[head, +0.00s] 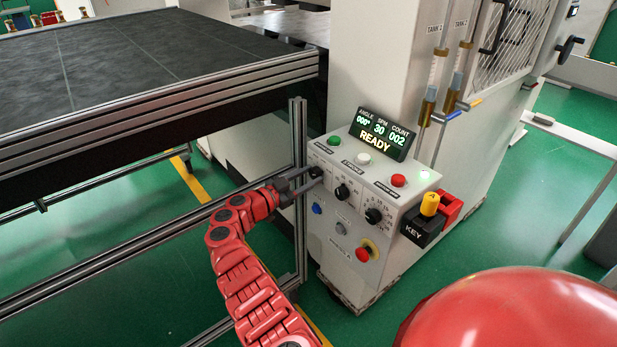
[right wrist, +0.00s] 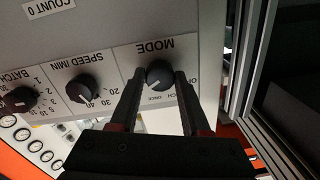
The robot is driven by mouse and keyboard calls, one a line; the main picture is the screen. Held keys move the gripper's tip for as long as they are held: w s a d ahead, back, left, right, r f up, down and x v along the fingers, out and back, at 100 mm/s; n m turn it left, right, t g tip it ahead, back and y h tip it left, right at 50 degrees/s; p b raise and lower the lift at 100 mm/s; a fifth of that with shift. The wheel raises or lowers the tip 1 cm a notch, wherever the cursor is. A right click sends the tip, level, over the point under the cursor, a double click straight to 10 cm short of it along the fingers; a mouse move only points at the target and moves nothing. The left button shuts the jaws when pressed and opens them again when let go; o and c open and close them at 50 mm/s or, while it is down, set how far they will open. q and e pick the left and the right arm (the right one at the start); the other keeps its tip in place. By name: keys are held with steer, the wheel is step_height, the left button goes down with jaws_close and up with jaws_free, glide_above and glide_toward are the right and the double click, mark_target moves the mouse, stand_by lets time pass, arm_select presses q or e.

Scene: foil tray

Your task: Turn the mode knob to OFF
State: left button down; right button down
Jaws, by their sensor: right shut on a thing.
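The mode knob (head: 316,172) is a dark round knob at the left end of the control box's sloped front panel. In the right wrist view, the mode knob (right wrist: 160,74) shows under the upside-down word MODE. Letters for OFF, INCH and ONCE are partly hidden by the fingers. A pale mark shows on its lower left, toward ONCE. My right gripper (head: 306,179) reaches in from the left in the head view. In the right wrist view, the right gripper (right wrist: 160,80) has one finger on each side of the knob, shut on it. My left gripper is not in view.
Beside the mode knob are the speed knob (head: 342,192) and batch knob (head: 374,215). The display (head: 383,134) reads READY. A metal frame post (head: 299,190) stands close to the gripper.

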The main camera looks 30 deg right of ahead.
steer(key=shift+f+b, duration=0.2)
steer(key=shift+b, duration=0.3)
steer(key=n+b, duration=0.3)
steer(key=b, duration=0.3)
steer(key=shift+f, duration=0.1)
steer(key=shift+n, duration=0.6)
steer(key=shift+r+n+b, duration=0.3)
steer(key=shift+n, duration=0.6)
steer(key=n, duration=0.3)
steer(key=shift+r+n+p, duration=0.1)
steer(key=shift+n+p, duration=0.2)
steer(key=n+p, duration=0.2)
steer(key=n, duration=0.2)
steer(key=shift+r, duration=0.1)
steer(key=n+p, duration=0.2)
steer(key=n, duration=0.3)
steer(key=shift+n+g+p, duration=0.3)
steer(key=n+p, duration=0.1)
steer(key=n, duration=0.3)
steer(key=shift+p, duration=0.4)
steer(key=shift+n, duration=0.3)
